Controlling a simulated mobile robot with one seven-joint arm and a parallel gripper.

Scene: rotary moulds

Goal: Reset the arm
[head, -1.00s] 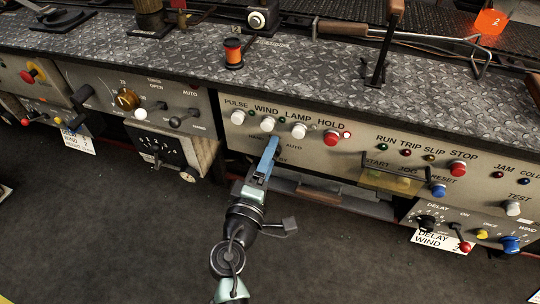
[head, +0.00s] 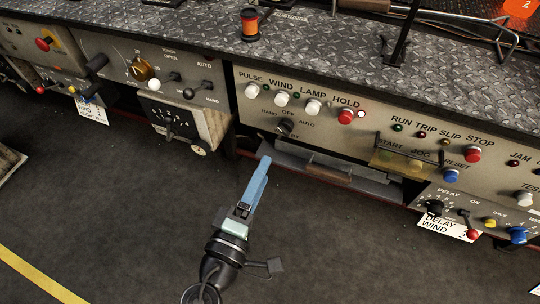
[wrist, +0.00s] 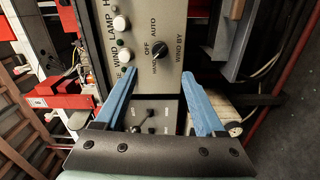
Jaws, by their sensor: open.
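My gripper (head: 262,165) has blue fingers and is in front of and below the control panel (head: 300,88), over the dark floor. In the wrist view my gripper (wrist: 160,78) has its two fingers wide apart with nothing between them. A black rotary selector knob (head: 285,128) marked HAND, OFF and AUTO is on the panel, above and right of the fingertips and apart from them. The knob also shows in the wrist view (wrist: 158,50), beyond the fingers.
White, red and blue buttons run along the panel, with the blue RESET button (head: 451,176) to the right. A gauge box (head: 185,127) juts out at left. An open drawer-like ledge (head: 330,172) lies below the panel. The floor (head: 120,210) is clear.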

